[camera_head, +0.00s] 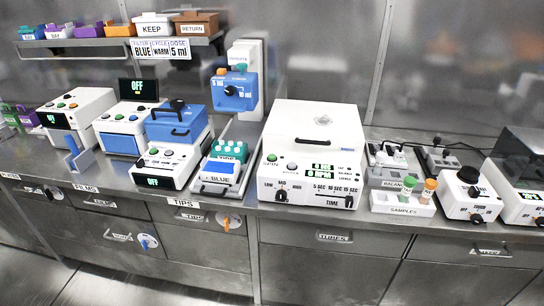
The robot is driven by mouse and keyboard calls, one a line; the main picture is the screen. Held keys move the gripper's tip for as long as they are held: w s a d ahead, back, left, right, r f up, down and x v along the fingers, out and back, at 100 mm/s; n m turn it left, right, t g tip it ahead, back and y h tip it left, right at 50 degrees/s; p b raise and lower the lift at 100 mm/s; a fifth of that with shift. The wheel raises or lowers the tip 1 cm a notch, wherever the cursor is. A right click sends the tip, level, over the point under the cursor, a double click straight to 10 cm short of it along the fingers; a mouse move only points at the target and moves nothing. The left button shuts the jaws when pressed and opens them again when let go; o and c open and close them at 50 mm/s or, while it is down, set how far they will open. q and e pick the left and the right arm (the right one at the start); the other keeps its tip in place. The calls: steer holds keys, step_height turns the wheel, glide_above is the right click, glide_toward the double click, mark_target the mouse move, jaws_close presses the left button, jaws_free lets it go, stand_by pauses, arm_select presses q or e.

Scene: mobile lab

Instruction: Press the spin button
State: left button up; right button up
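The large white box-shaped machine (318,140) stands right of the middle on the steel counter. Its green button (271,157), at the upper left of the front panel, has the label SPIN under it. A grey button (292,167) sits to the right of the green one. The display (321,168) shows green digits, too small to read surely. A speed knob (281,195) marked LOW is below, and a TIME slider (348,201) is at the lower right. Neither of my grippers is in view.
A blue tray (218,171) with green-topped items stands left of the machine. A samples rack (403,203) with orange-capped and green-capped tubes stands to its right. More devices line the counter (238,209). Drawers are below, and a shelf (118,42) is at the upper left.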

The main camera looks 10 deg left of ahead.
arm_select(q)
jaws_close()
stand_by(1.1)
